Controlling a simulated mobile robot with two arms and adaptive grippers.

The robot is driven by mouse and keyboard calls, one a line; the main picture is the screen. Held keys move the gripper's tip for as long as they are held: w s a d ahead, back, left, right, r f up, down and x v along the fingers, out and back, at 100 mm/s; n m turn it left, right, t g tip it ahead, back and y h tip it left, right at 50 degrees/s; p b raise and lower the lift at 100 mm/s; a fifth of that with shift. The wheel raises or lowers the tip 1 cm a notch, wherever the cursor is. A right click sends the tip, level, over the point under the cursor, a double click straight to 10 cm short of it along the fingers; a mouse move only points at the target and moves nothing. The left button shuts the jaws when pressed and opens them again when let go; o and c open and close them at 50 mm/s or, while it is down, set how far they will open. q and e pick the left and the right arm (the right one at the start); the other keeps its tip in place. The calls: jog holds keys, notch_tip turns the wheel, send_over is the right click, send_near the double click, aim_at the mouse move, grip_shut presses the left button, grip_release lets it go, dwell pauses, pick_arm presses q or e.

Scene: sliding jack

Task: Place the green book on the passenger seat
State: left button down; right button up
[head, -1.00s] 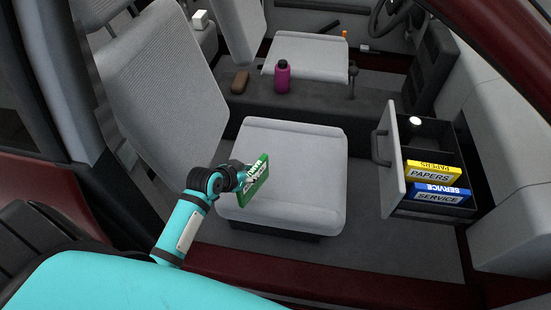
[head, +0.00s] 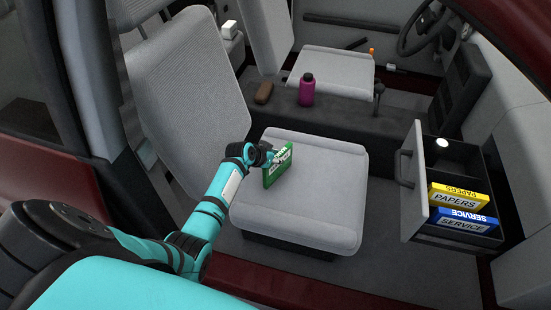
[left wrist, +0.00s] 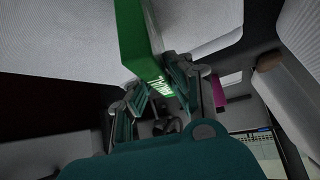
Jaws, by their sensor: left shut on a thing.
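The green book (head: 279,168) stands upright on edge in my left gripper (head: 273,156), over the middle-left of the grey passenger seat (head: 322,190). My left gripper is shut on the book's upper part. In the left wrist view the green book (left wrist: 138,40) extends away from the two fingers (left wrist: 155,88), with the light seat surface beside it. I cannot tell whether the book's lower edge touches the seat. My right gripper is not in view.
An open glovebox drawer (head: 414,190) at the right holds a yellow papers box (head: 458,198) and a blue service box (head: 463,222). A purple bottle (head: 306,90) and a brown case (head: 264,93) are on the centre console. The seat's right half is clear.

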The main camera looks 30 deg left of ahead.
pick_arm(q)
jog(key=shift+f, duration=0.15)
jog(key=c, duration=1.2)
grip_release()
jog(key=shift+s+r, duration=0.1)
jog(key=shift+r, duration=0.15)
jog(key=p+v, duration=0.2)
jog(key=v, duration=0.9)
jog(key=shift+s+r, duration=0.25)
jog(key=shift+r, duration=0.05)
